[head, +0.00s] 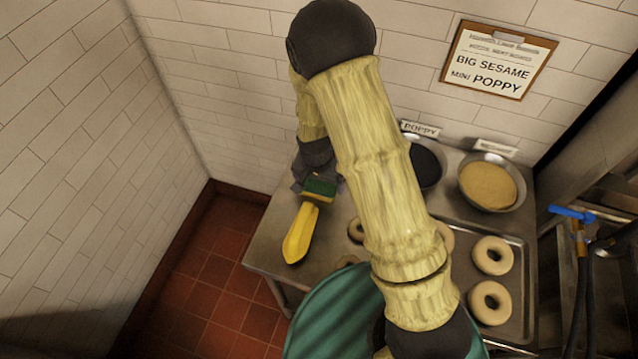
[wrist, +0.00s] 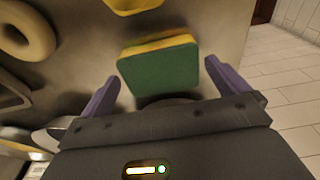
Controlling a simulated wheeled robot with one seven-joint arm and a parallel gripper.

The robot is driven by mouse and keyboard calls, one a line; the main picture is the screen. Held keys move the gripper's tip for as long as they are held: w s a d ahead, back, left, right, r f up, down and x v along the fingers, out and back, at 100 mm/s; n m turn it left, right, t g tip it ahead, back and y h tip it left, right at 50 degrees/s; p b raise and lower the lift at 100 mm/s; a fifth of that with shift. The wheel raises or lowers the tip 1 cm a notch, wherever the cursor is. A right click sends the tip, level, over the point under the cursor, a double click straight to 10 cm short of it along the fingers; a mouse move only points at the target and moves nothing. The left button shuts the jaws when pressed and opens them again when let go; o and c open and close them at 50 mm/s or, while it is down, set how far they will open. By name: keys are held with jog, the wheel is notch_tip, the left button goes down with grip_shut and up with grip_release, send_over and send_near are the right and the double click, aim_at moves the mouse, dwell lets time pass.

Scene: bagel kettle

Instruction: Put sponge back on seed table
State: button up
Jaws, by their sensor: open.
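The sponge (head: 320,187), green with a yellow layer, is at the left part of the steel seed table (head: 272,238). In the wrist view the sponge (wrist: 160,68) has its green face toward the camera. My gripper (wrist: 162,76) is open, with one purple finger on each side of the sponge and visible gaps between. I cannot tell whether the sponge rests on the table.
A yellow tool (head: 300,232) lies just in front of the sponge. Bagels (head: 492,255) sit on a tray (head: 520,300) to the right. A bowl of sesame (head: 488,186) and a dark poppy bowl (head: 428,165) stand at the back. Tiled walls border the table.

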aim_at(318, 189)
notch_tip(318, 189, up, 10)
jog(key=s+b, duration=0.1)
jog(key=shift+a, duration=0.2)
dwell(0.7)
jog(key=s+d+r+n, duration=0.2)
jog(key=s+d+r, duration=0.2)
jog(key=d, duration=0.3)
jog(key=s+d+r+n+t, duration=0.1)
jog(key=s+d+r+n, duration=0.1)
jog(key=s+d+r, duration=0.2)
jog(key=s+d, duration=0.3)
